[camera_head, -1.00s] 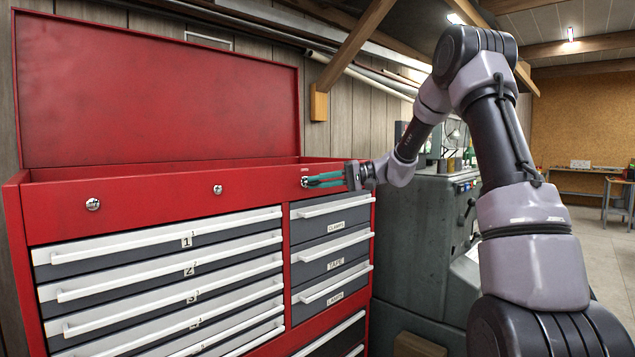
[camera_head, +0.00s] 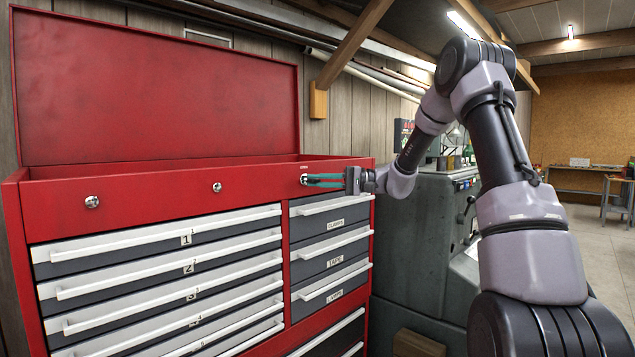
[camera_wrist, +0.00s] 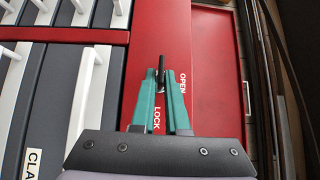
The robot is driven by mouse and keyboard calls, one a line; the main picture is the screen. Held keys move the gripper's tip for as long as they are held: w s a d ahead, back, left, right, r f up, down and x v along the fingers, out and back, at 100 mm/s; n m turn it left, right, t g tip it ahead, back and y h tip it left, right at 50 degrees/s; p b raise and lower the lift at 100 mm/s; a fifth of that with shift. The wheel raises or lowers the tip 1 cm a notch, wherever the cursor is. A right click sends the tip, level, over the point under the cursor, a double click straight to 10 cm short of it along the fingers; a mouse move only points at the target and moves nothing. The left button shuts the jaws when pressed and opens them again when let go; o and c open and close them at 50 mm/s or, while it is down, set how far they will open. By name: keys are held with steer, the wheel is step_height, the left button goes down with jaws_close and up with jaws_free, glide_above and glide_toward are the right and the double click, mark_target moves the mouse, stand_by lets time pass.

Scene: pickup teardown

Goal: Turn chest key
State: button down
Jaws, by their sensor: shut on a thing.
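The red tool chest (camera_head: 130,198) stands at the left with its lid up. My gripper (camera_head: 308,180) is at the right end of the chest's red front strip, at the lock above the CLAMPS drawer. In the wrist view, the green fingers (camera_wrist: 161,78) close around a thin dark key (camera_wrist: 161,66) at their tips. The lettering OPEN (camera_wrist: 182,88) and LOCK (camera_wrist: 156,118) shows on the red strip beside and between the fingers. The fingers largely hide the lock face and part of the key. I cannot read the key's exact angle.
Two more round locks (camera_head: 92,202) (camera_head: 217,188) sit on the red strip to the left. White-handled drawers (camera_head: 160,245) fill the front below. A grey machine (camera_head: 425,240) stands just right of the chest, behind my arm.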

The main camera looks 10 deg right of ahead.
steer(key=c, duration=1)
jaws_free()
steer(key=shift+d, duration=0.1)
steer(key=s+d, duration=0.1)
steer(key=d, duration=0.9)
steer(key=shift+d, duration=0.3)
steer(key=shift+s+f, duration=0.1)
